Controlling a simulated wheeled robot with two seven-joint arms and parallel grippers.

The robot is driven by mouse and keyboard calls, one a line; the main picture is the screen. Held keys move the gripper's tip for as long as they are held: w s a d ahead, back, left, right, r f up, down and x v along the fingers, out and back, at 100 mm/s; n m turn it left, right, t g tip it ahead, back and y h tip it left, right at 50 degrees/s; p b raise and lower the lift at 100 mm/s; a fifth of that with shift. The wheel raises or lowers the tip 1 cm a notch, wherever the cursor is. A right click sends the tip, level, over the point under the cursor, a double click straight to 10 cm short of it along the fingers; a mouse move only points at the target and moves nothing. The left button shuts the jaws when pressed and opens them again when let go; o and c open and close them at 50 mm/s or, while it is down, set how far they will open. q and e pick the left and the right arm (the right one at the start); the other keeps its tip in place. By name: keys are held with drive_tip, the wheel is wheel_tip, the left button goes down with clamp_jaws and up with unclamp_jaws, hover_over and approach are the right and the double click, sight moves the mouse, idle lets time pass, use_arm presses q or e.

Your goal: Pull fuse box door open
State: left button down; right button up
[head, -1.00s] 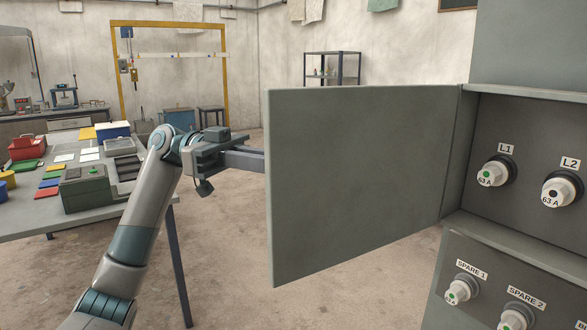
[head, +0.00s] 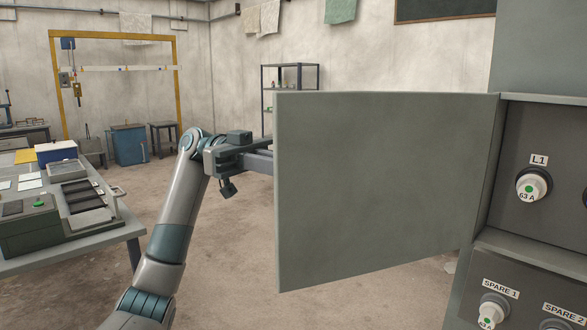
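The grey fuse box door (head: 385,185) stands swung open to the left of the fuse box (head: 550,165), hinged along the box's left edge. Inside the box show a fuse labelled L1 (head: 533,188), with SPARE 1 (head: 492,310) and SPARE 2 (head: 555,325) below. My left gripper (head: 262,162) is at the door's free left edge. Its fingers pass behind the door, so their tips are hidden, and I cannot tell whether they touch or grip it. My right gripper is not in view.
A work table (head: 90,240) with trays and a grey box with a green button (head: 32,222) stands at the left. Behind are a yellow frame (head: 178,90), a blue cabinet (head: 129,145) and a metal shelf (head: 291,78). The floor between table and door is clear.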

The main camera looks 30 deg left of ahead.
use_arm(q)
drive_tip(key=shift+d, duration=0.1)
drive_tip(key=c, duration=1.9)
unclamp_jaws()
drive_tip(key=shift+o, duration=0.7)
drive_tip(key=shift+w+d, duration=0.15)
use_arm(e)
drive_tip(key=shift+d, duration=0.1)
use_arm(q)
drive_tip(key=shift+a, duration=0.2)
drive_tip(key=w+a+b, duration=0.1)
drive_tip(key=w+a, duration=0.2)
drive_tip(key=a, duration=1.3)
drive_tip(key=shift+a, duration=0.4)
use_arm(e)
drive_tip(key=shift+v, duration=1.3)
